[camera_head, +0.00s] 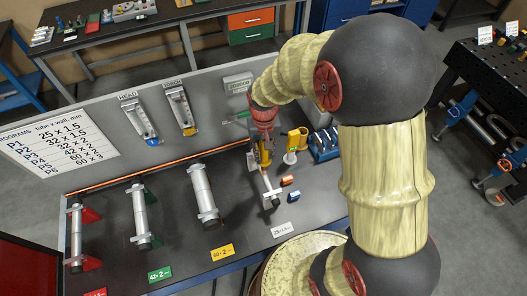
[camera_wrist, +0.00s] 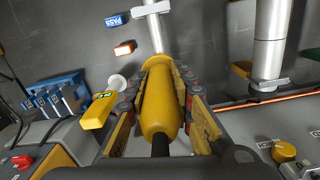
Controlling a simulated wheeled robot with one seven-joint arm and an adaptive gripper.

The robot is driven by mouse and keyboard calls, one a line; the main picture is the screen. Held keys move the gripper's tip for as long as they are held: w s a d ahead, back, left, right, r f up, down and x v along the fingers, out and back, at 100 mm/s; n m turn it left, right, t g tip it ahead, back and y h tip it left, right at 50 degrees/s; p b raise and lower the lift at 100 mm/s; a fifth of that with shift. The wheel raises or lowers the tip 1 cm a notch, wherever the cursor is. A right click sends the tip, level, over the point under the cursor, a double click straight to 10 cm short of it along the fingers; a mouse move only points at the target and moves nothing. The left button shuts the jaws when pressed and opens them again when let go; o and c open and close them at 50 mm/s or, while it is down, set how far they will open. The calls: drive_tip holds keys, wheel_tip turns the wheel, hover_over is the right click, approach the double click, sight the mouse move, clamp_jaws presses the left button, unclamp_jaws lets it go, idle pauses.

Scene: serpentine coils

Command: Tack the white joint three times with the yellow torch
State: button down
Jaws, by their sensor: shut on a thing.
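My gripper (camera_head: 264,150) is over the right part of the bench, at the far end of the short thin tube. In the wrist view my gripper (camera_wrist: 158,75) is shut on the yellow torch (camera_wrist: 160,108). The torch points away from the wrist, in line with the white joint's tube (camera_wrist: 154,32). In the head view this tube (camera_head: 267,184) lies in a clamp behind a white label (camera_head: 282,229). The torch's tip is hidden behind its body, so I cannot tell whether it touches the tube. No tack marks can be made out.
An orange block (camera_head: 287,181) and a blue PASS block (camera_head: 292,195) lie right of the tube. Thicker clamped tubes, with a yellow label (camera_head: 222,252) and a green label (camera_head: 160,274), stand left.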

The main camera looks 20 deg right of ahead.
drive_tip(key=shift+w+r+p, duration=0.15)
drive_tip(key=shift+r+p, duration=0.85)
drive_tip(key=shift+r, duration=0.7)
drive_tip(key=shift+w+r+p, duration=0.1)
drive_tip(key=shift+r+p, duration=0.9)
drive_tip(key=shift+r, duration=0.7)
idle(4.6)
